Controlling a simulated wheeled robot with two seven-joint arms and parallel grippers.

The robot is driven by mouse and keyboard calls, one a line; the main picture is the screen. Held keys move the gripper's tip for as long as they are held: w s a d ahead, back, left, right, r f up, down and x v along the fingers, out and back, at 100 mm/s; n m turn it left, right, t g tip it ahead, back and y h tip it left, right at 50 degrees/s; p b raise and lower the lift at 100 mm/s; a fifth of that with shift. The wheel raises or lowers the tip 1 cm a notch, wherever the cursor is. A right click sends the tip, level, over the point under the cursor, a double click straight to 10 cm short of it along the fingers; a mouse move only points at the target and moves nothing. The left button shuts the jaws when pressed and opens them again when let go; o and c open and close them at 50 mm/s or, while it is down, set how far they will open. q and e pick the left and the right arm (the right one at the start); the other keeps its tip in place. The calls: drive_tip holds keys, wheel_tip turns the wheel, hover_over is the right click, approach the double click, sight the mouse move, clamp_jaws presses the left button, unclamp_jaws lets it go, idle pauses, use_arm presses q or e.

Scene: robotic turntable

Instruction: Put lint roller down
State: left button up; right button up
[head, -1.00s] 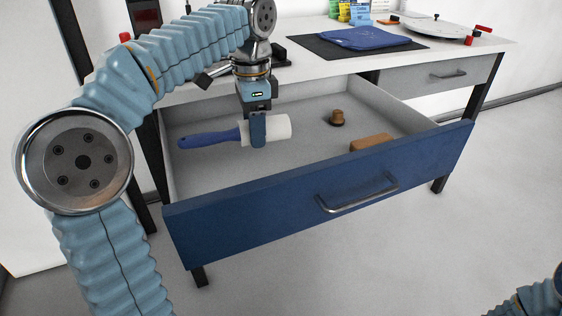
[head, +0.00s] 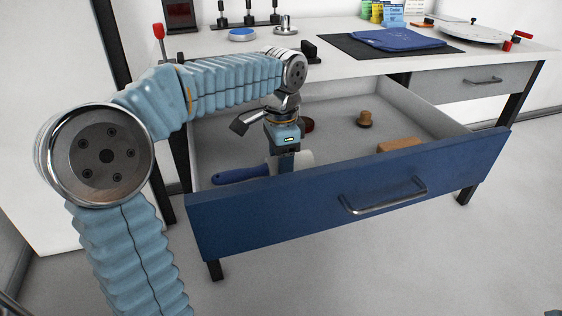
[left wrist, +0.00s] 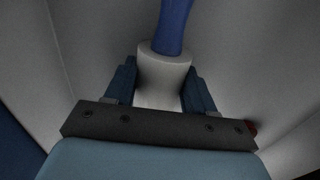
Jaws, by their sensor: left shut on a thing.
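The lint roller has a blue handle (head: 240,174) and a white roll (head: 304,158). It lies low inside the open blue-fronted drawer (head: 350,195), at the drawer's left side. My left gripper (head: 287,163) reaches down into the drawer and is shut on the roller; the drawer front hides the fingertips in the head view. In the left wrist view the two fingers (left wrist: 160,88) stand on either side of the white roll (left wrist: 164,72), with the blue handle (left wrist: 174,28) pointing away. I cannot tell whether the roller touches the drawer floor. My right gripper is not in view.
In the drawer, a brown wooden knob-like brush (head: 365,118) and a brown block (head: 399,145) lie to the right. A dark red round thing (head: 307,125) is behind my gripper. The table top above holds a folded blue cloth (head: 400,39) on a black mat (head: 352,46).

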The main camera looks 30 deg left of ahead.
use_arm(q)
drive_tip(key=shift+f, duration=0.15)
drive_tip(key=o, duration=1.1)
wheel_tip(320, 180, up, 12)
drive_tip(key=p, duration=0.2)
drive_tip(key=shift+r, duration=0.2)
